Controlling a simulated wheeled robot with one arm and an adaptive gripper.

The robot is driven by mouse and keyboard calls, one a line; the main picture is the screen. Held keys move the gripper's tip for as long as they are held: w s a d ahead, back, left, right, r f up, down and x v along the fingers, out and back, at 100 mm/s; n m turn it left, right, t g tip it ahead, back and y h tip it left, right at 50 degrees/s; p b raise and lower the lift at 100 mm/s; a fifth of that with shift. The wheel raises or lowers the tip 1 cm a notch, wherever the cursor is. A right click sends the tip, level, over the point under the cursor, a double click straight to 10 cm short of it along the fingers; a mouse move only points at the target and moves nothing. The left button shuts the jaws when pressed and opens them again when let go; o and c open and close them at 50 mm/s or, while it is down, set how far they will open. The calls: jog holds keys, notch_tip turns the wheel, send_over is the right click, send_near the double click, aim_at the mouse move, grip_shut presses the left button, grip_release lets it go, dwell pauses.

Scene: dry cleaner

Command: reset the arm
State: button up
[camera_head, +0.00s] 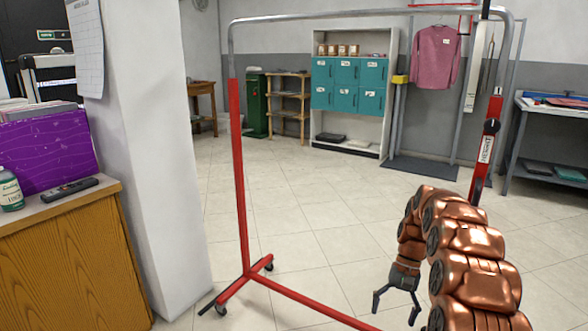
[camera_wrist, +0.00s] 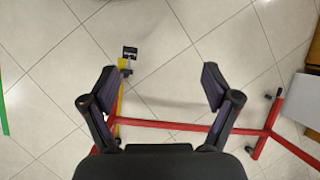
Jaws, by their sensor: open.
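My gripper (camera_head: 398,303) hangs down at the end of my bent copper-coloured arm, at the lower right of the head view. Its two dark fingers are spread apart with nothing between them. In the wrist view my gripper (camera_wrist: 158,88) is also open and empty, over pale floor tiles. The red base bar of a garment rack (camera_head: 300,301) runs across the floor close to my gripper. The red bar of the rack (camera_wrist: 180,126) shows behind the fingers in the wrist view. I cannot tell the exact gap between them.
The rack's left post (camera_head: 238,165) and its top rail stand in front of me. A wooden cabinet (camera_head: 70,265) and white pillar (camera_head: 145,150) are at left. Teal lockers (camera_head: 347,84), a pink shirt (camera_head: 436,57) and a table (camera_head: 550,108) are farther back. Open floor lies between.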

jog(key=s+a+r+n+p, duration=0.15)
jog(key=s+r+p, duration=0.3)
jog(key=r, duration=0.45)
jog(key=s+a+r+t+h+p, duration=0.1)
jog(key=s+a+r+p, duration=0.25)
jog(key=s+r, duration=0.4)
jog(key=s+a+r+n+p, duration=0.15)
jog(key=s+r+p, duration=0.3)
jog(key=r, duration=0.55)
jog(key=s+r+p, duration=0.4)
jog(key=s, duration=0.3)
jog(key=s+r+t+h+p, duration=0.1)
jog(key=s+r+p, duration=0.3)
jog(key=s, duration=0.3)
jog(key=s+a+r+h+p, duration=0.1)
jog(key=s+r+p, duration=0.3)
jog(key=s+p, duration=0.2)
jog(key=shift+s+r+n+t, duration=0.3)
jog(key=shift+s+n, duration=0.1)
jog(key=shift+s, duration=0.5)
